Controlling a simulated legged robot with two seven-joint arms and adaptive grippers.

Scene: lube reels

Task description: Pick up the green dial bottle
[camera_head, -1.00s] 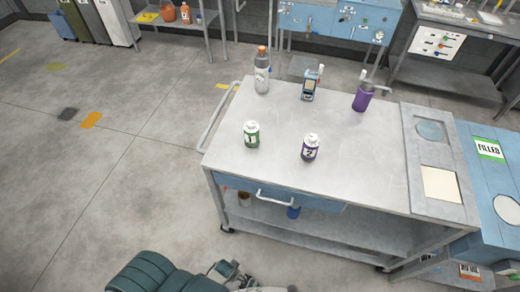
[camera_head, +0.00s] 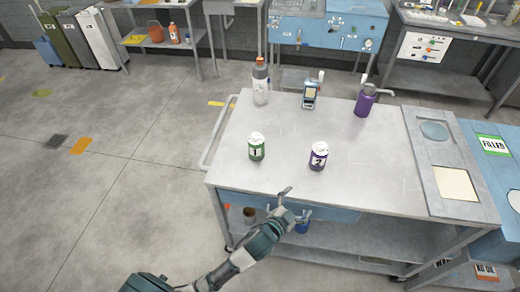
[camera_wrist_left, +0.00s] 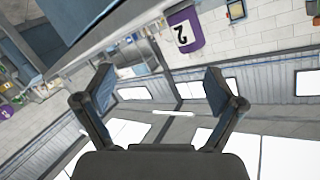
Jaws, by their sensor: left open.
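The green bottle (camera_head: 256,147) has a white cap and a label with the number 1. It stands upright on the left part of the grey cart top (camera_head: 370,165). My right gripper is not in view.
At the back of the cart top stand a grey bottle with an orange cap (camera_head: 261,82), a small handheld device (camera_head: 310,95) and a purple pitcher (camera_head: 365,99). A blue drawer (camera_head: 335,214) is under the front edge.

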